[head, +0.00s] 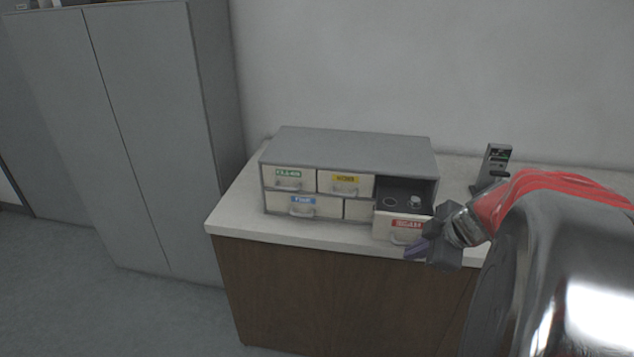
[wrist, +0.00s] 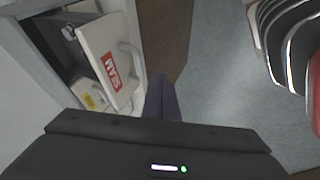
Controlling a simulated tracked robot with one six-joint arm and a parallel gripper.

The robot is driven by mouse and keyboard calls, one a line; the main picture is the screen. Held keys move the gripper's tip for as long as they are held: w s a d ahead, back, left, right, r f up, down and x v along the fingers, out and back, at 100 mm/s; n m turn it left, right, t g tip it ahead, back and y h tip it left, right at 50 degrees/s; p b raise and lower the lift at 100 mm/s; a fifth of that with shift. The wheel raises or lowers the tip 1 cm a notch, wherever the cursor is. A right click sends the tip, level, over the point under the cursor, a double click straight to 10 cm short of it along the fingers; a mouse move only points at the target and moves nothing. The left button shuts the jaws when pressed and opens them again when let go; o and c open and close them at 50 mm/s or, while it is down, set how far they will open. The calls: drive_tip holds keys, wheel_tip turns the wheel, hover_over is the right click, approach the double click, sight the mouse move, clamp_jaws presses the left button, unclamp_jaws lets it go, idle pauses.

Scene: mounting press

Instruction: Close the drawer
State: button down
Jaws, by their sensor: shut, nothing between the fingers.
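The open drawer (head: 397,229) has a cream front with a red label and a pale handle. It sticks out of the upper right of a grey drawer cabinet (head: 350,147) on the counter, with small round items inside. In the wrist view the drawer front (wrist: 110,62) and its red label are at the upper left. My gripper (head: 416,250) is shut and empty, in front of the drawer's lower right in the head view. In the wrist view its fingers (wrist: 161,98) are together, just right of the drawer front. I cannot tell whether they touch it.
Other drawers with green, yellow and blue labels (head: 303,199) look shut. A small dark device (head: 493,165) stands on the pale counter (head: 235,212) to the right of the cabinet. A tall grey cupboard (head: 150,130) stands at the left. Grey floor (head: 110,310) is clear in front.

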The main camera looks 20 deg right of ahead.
drive_tip(key=shift+w+d+f, duration=0.2)
drive_tip(key=shift+w+d, duration=0.3)
drive_tip(key=shift+w, duration=0.15)
drive_tip(key=shift+w+d+f, duration=0.15)
drive_tip(key=shift+w+d, duration=0.3)
drive_tip(key=shift+w, duration=0.15)
